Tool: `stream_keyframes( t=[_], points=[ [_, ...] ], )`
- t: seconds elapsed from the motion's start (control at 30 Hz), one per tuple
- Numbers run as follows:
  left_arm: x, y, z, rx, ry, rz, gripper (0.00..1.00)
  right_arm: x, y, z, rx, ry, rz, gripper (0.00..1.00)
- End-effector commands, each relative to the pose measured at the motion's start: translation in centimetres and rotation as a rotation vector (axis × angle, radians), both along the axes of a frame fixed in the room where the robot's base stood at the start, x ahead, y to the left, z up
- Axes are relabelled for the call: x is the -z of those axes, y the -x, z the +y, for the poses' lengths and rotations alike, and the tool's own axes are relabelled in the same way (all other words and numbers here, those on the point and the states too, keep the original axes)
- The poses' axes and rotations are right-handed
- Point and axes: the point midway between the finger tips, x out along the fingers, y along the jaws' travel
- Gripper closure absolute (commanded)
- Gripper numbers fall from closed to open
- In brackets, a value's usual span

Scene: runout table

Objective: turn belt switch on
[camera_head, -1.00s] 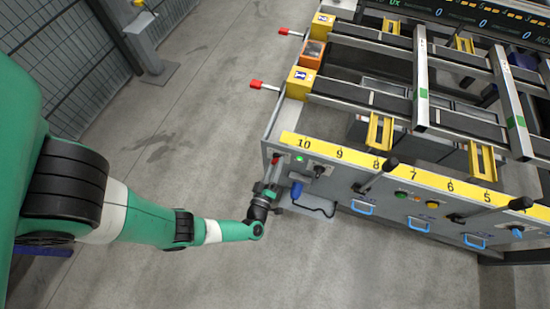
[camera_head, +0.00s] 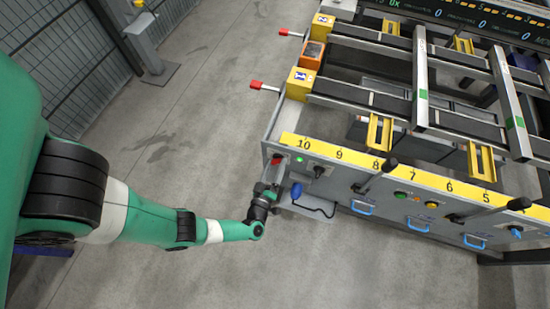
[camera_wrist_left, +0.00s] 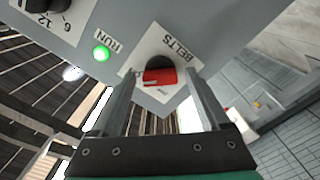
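The belt switch (camera_wrist_left: 160,76) is a red knob in a black round mount on a white plate marked BELTS. In the head view it is a small red patch (camera_head: 277,159) at the panel's left end. In the wrist view the red handle lies roughly crosswise. My left gripper (camera_wrist_left: 159,84) is open, with one finger to each side of the knob in this view; contact cannot be told. In the head view my left gripper (camera_head: 269,187) is just below the switch. My right gripper is not in view.
A lit green RUN lamp (camera_wrist_left: 101,53) is beside the switch, with a black dial (camera_wrist_left: 45,5) farther along the panel. A blue plug-like part (camera_head: 296,190) with a cable is close right of my gripper. Levers (camera_head: 375,176) stick out farther right. Open floor lies to the left.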

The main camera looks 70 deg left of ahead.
Motion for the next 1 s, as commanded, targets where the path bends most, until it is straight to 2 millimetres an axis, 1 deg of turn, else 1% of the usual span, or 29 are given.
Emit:
stream_keyframes(
  t=[0.27,0.37,0.47,0.57,0.8,1.0],
  points=[
    [0.0,0.0,0.0,0.001,0.001,0.000,0.18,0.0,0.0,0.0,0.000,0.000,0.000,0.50],
    [0.0,0.2,-0.4,0.002,0.002,-0.001,0.18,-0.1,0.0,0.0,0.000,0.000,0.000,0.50],
    [-0.1,0.7,-1.3,0.006,0.002,-0.001,0.18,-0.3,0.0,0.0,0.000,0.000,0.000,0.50],
    [-0.1,1.8,-2.7,0.009,0.001,0.001,0.18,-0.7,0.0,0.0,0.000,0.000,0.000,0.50],
    [0.0,4.3,-6.4,0.012,0.002,-0.001,0.18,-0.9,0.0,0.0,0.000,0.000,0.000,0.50],
    [0.0,6.1,-8.6,0.007,0.002,-0.002,0.18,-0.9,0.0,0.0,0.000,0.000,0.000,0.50]
  ],
)
